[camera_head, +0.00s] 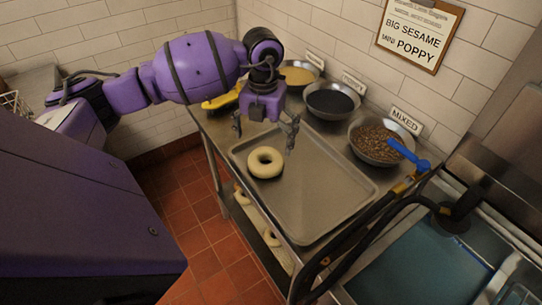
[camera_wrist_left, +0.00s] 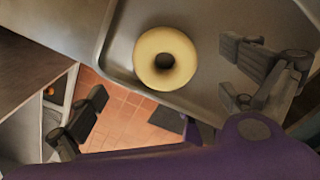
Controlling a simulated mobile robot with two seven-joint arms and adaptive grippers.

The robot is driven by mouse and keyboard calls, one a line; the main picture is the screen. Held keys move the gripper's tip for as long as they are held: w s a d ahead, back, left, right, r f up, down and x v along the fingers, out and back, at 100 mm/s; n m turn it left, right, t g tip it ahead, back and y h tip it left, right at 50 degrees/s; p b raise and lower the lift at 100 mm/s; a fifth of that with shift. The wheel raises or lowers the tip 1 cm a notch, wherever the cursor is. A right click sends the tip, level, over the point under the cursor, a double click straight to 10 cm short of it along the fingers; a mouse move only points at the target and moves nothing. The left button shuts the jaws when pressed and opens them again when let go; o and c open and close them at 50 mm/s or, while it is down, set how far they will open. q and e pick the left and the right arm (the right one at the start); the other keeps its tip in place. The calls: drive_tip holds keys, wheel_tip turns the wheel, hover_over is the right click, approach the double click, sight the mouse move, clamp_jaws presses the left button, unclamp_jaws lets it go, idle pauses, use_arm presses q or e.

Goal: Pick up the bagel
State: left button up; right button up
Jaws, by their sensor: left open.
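A pale ring-shaped bagel (camera_head: 265,162) lies flat on a metal tray (camera_head: 322,205), near the tray's left end in the head view. In the left wrist view the bagel (camera_wrist_left: 165,58) is at the upper middle, close to the tray's edge (camera_wrist_left: 112,62). My left gripper (camera_head: 264,138) is open and empty, above the tray near the bagel. Its two fingers (camera_wrist_left: 165,110) stand wide apart in the left wrist view, with the bagel beyond and above the gap between them. My right gripper is in neither view.
Bowls of yellow topping (camera_head: 298,74), black seeds (camera_head: 331,100) and mixed seeds (camera_head: 374,143) line the wall side. A blue scoop (camera_head: 408,154) rests in the mixed bowl. More bagels (camera_head: 268,236) lie on a lower shelf. A blue water basin (camera_head: 425,262) and a dark hose (camera_head: 345,255) are at right.

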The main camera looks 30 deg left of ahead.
sight(265, 153)
use_arm(q)
drive_tip(key=f, duration=0.6)
drive_tip(key=shift+s+d+f+p, duration=0.25)
drive_tip(key=shift+s+f+p, duration=0.05)
drive_tip(key=shift+p, duration=0.1)
drive_tip(key=shift+c, duration=0.3)
drive_tip(key=c, duration=1.2)
drive_tip(key=shift+r, duration=0.15)
drive_tip(key=shift+r, duration=0.6)
drive_tip(key=s+d+r, duration=0.1)
drive_tip(key=r, duration=0.1)
drive_tip(key=s+d+r, duration=0.1)
drive_tip(key=r, duration=0.1)
drive_tip(key=s+r, duration=0.1)
drive_tip(key=r, duration=0.2)
drive_tip(key=shift+s+d+r, duration=0.1)
drive_tip(key=shift+s+d, duration=0.2)
drive_tip(key=shift+d, duration=0.1)
drive_tip(key=s+d+r, duration=0.1)
drive_tip(key=s, duration=0.1)
drive_tip(key=s+d+r, duration=0.2)
drive_tip(key=s, duration=0.1)
drive_tip(key=s+d+r, duration=0.1)
drive_tip(key=s+d, duration=0.1)
drive_tip(key=shift+s+d+r, duration=0.2)
drive_tip(key=shift+s+d, duration=0.05)
drive_tip(key=shift+s, duration=0.1)
